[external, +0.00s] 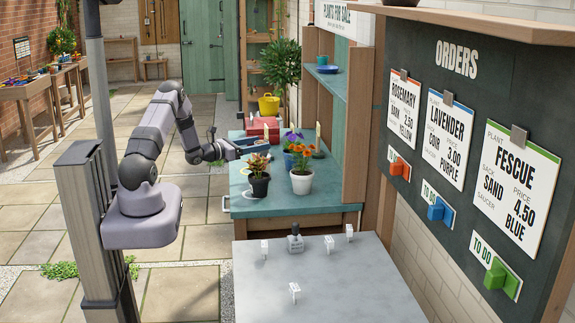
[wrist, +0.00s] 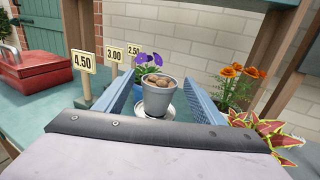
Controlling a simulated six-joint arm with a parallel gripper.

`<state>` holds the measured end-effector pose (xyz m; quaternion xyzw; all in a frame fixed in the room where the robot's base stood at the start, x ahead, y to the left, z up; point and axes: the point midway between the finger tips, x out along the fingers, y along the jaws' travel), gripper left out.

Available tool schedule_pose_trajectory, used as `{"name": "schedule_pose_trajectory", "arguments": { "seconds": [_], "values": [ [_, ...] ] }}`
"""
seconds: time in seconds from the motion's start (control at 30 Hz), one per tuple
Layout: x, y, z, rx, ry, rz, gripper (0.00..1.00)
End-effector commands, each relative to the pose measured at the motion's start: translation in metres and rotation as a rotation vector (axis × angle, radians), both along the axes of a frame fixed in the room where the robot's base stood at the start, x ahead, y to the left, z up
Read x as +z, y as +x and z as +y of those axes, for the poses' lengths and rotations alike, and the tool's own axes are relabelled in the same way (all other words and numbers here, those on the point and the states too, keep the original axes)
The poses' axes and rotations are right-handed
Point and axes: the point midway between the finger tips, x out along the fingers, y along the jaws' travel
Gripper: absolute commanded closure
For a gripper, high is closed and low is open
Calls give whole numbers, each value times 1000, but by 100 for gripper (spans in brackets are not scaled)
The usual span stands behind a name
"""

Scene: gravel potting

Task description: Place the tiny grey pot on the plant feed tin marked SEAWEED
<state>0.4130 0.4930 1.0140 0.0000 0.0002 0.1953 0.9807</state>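A small grey pot (wrist: 156,100) filled with brown pebbles shows in the wrist view, upright, with a pale saucer-like rim partly visible beside its base. It appears between the fingertips of my gripper (wrist: 161,82), with small gaps on both sides. My gripper is open, its two blue fingers spread. In the external view my gripper (external: 237,147) is over the far left part of the green bench, and I cannot make out the small pot there. I can make out no tin marked SEAWEED in either view.
On the green bench (external: 290,201) stand an orange-flowered white pot (external: 301,183), a dark pot with a reddish plant (external: 259,187) and purple pansies (wrist: 147,72). A red toolbox (wrist: 30,72) and price signs (wrist: 84,64) are left in the wrist view. The grey table (external: 325,275) holds small white tags.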

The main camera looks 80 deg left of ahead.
Motion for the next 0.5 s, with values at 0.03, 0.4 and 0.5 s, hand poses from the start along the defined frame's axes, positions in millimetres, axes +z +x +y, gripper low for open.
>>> {"name": "schedule_pose_trajectory", "arguments": {
  "seconds": [0.03, 0.4, 0.5],
  "values": [
    [0, 0, 0, 0, 0, 0, 37],
    [1, -20, -7, 3, -1, 1, 37],
    [0, -36, -13, 5, -1, 1, 37]
  ]
}}
